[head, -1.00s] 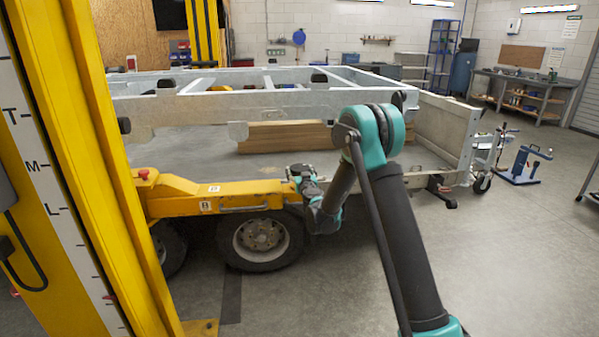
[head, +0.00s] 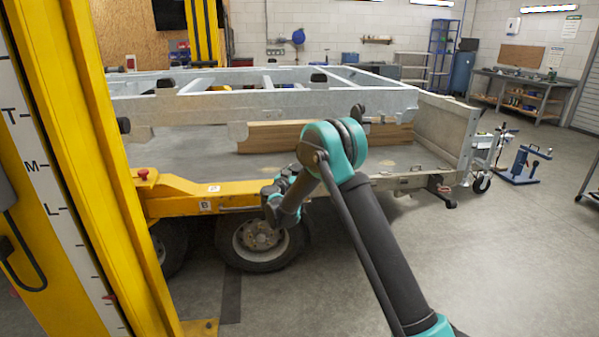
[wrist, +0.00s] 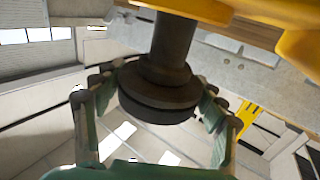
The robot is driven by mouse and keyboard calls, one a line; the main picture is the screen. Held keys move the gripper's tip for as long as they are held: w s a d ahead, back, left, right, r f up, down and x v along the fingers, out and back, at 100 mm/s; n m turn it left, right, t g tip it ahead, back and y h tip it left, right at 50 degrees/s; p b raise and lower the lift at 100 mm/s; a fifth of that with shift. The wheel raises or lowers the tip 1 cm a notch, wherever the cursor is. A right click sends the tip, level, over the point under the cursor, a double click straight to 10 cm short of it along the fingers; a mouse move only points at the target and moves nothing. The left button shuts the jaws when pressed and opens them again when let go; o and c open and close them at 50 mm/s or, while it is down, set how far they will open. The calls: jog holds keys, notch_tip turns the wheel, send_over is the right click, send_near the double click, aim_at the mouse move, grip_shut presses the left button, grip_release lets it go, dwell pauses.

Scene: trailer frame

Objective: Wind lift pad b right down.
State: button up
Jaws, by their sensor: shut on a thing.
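Lift pad b (wrist: 160,98) shows in the wrist view as a dark round disc on a thick dark stem (wrist: 173,40). A length of stem shows between the disc and the yellow lift arm (wrist: 205,8). My gripper (wrist: 159,92) has its teal fingers on either side of the disc, shut on it. In the head view the yellow lift arm (head: 170,193) with a "B" label reaches right from the yellow post. My wrist (head: 280,190) is at its right end; the pad and my fingertips cannot be made out there.
The grey trailer frame (head: 270,105) stands just behind the lift arm, with timber (head: 275,137) and a flat bed below. A wheel (head: 260,242) is under the lift arm. The yellow post (head: 95,170) stands at left.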

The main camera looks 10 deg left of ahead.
dwell(0.4)
jog(key=o, duration=1.2)
jog(key=v, duration=1.2)
jog(key=shift+a, duration=0.1)
